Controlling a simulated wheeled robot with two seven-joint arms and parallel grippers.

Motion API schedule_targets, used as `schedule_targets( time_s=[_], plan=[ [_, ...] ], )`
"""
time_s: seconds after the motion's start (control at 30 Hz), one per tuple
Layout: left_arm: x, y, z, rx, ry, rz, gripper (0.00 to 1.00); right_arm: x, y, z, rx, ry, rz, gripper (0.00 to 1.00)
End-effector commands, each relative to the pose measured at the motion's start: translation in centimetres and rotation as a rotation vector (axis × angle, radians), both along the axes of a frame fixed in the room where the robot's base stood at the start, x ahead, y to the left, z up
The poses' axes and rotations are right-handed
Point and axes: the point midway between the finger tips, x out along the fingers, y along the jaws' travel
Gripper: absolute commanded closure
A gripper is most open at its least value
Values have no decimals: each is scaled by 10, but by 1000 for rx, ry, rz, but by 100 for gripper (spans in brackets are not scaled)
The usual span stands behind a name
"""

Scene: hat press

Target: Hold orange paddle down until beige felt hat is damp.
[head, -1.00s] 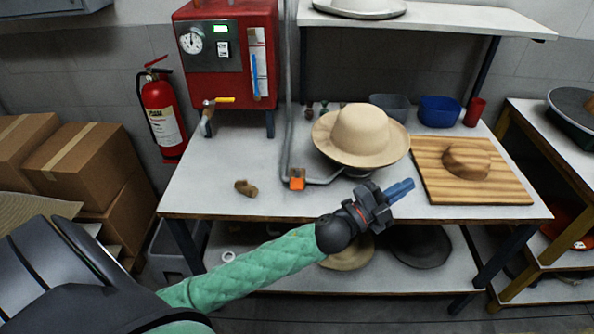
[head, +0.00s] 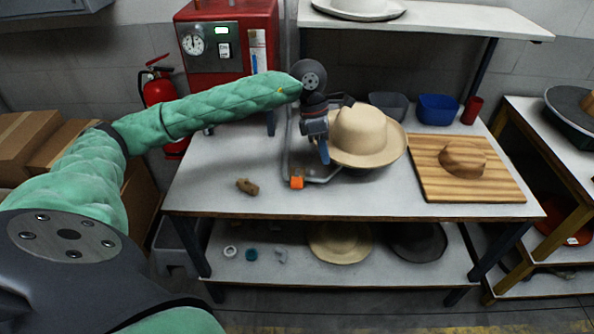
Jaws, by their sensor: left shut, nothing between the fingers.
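The beige felt hat (head: 362,136) sits brim-down toward the back middle of the table, over the end of the bent grey pipe. The orange paddle (head: 296,182) is at the near bend of that pipe, just left of the hat. My left gripper (head: 324,152) points down, shut and empty, above and slightly right of the paddle, and covers the hat's left edge. I see a gap between the fingertips and the paddle in the picture. No vapour shows at the hat. My right gripper is not in view.
A wooden hat block board (head: 425,178) lies to the right. A small brown object (head: 247,187) lies left of the paddle. Blue bowl (head: 438,109) and red cup (head: 472,111) stand at the back. The red boiler (head: 215,50) is behind my arm. The table's front is clear.

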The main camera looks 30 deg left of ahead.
Motion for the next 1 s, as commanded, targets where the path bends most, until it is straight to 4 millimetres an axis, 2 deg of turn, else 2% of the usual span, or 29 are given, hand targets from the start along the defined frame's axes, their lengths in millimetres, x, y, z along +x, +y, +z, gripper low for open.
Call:
schedule_targets(
  time_s=[0.03, 0.1, 0.2, 0.3, 0.77, 0.87, 1.0],
  plan=[
    [4, 24, 10, 77, -3, 5, 100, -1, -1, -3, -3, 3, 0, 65],
    [5, 50, 18, 168, 3, 7, 100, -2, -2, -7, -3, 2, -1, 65],
    [6, 75, 27, 251, 10, 13, 100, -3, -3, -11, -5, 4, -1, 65],
    [6, 86, 32, 290, 14, 17, 100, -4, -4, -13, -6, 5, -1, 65],
    [6, 87, 28, 294, 17, 16, 100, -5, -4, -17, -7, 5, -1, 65],
    [4, 86, 22, 294, 19, 15, 100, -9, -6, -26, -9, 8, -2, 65],
    [2, 85, 8, 294, 19, 15, 100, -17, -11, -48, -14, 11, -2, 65]
  ],
)
